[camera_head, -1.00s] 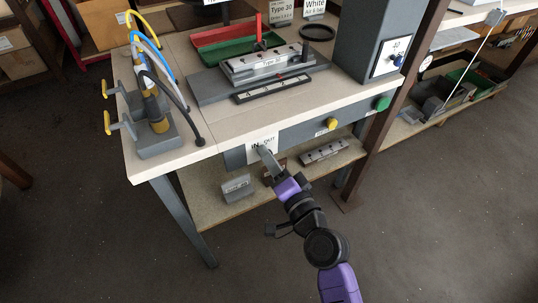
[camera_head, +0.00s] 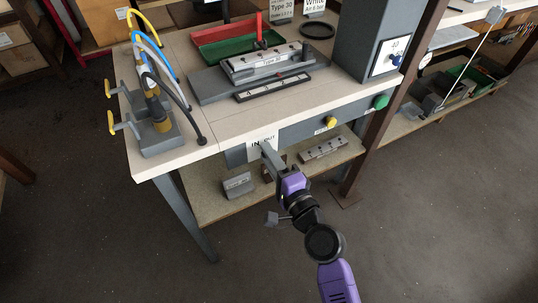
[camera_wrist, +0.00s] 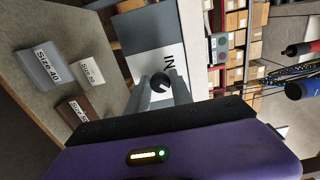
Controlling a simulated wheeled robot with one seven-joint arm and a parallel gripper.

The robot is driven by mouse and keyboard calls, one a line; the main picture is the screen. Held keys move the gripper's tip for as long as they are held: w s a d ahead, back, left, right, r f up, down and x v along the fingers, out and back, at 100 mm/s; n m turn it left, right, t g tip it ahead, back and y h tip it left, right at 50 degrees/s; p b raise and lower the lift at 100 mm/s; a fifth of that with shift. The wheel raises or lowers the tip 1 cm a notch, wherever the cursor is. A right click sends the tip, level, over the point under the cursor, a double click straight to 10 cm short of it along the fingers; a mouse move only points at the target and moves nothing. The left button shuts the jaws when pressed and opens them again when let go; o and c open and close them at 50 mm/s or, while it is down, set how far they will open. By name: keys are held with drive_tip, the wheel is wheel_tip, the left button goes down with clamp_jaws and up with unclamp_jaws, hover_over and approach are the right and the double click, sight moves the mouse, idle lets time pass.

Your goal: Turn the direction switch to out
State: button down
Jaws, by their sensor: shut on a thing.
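The direction switch is a dark round knob (camera_wrist: 160,82) on a white IN/OUT label plate (camera_head: 262,141) on the front of the workbench. In the wrist view the label plate (camera_wrist: 172,66) shows the letters IN, and the rest of it is covered. My gripper (camera_head: 268,150) reaches the panel from below. In the wrist view my gripper (camera_wrist: 160,90) has its two grey fingers closed on either side of the knob. The knob's pointing direction is hard to tell. In the head view the knob is hidden behind my fingers.
A yellow button (camera_head: 331,122) and a green button (camera_head: 380,102) sit to the right on the same front panel. Grey blocks (camera_head: 237,185) and a holed bar (camera_head: 323,149) lie on the shelf below. A table leg (camera_head: 187,215) stands at left.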

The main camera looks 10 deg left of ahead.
drive_tip(key=shift+f, duration=0.1)
drive_tip(key=c, duration=1.1)
unclamp_jaws()
drive_tip(key=shift+c, duration=0.2)
drive_tip(key=v, duration=0.8)
drive_tip(key=shift+b, duration=0.3)
drive_tip(key=shift+w, duration=0.15)
